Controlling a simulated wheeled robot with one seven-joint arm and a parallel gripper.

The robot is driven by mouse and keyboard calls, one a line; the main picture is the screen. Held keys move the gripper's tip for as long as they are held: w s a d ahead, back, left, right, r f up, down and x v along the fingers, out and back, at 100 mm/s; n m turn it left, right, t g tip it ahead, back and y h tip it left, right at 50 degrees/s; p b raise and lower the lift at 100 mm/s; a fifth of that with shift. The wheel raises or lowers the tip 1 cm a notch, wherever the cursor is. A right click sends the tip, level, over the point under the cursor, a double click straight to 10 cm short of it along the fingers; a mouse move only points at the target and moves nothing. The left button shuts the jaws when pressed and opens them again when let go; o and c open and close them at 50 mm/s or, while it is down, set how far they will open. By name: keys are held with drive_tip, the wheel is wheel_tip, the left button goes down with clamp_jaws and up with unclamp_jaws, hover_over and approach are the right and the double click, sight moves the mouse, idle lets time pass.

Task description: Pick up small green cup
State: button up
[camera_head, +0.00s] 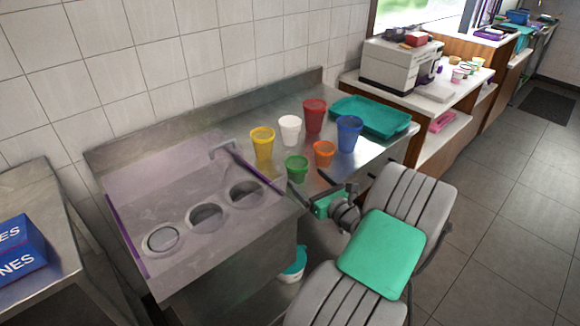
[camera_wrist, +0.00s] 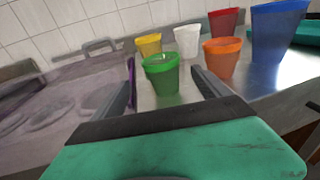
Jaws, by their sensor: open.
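The small green cup (camera_head: 297,168) stands upright on the steel counter (camera_head: 262,205), near its front edge, just right of the section with round holes. In the wrist view the green cup (camera_wrist: 161,75) is centred between my fingers and a little beyond their tips. My gripper (camera_head: 308,184) is open and empty, just in front of the cup at counter height. Its two fingers also show in the wrist view (camera_wrist: 163,78), spread to either side of the cup. I cannot tell whether either finger overlaps the cup's sides.
An orange cup (camera_head: 324,153) stands close right of the green cup. Yellow (camera_head: 262,144), white (camera_head: 289,130), red (camera_head: 314,117) and blue (camera_head: 348,134) cups stand behind and around. A teal tray (camera_head: 372,108) lies at the back right. A bent metal handle (camera_head: 226,148) rises left.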

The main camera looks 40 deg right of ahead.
sight(292, 163)
drive_tip(key=w, duration=0.2)
drive_tip(key=w+d, duration=0.1)
drive_tip(key=w, duration=0.4)
drive_tip(key=shift+w+d+f+p, duration=0.2)
drive_tip(key=shift+w+d+p, duration=0.1)
drive_tip(key=shift+w+p, duration=0.1)
drive_tip(key=shift+s, duration=0.1)
drive_tip(key=c, duration=1.4)
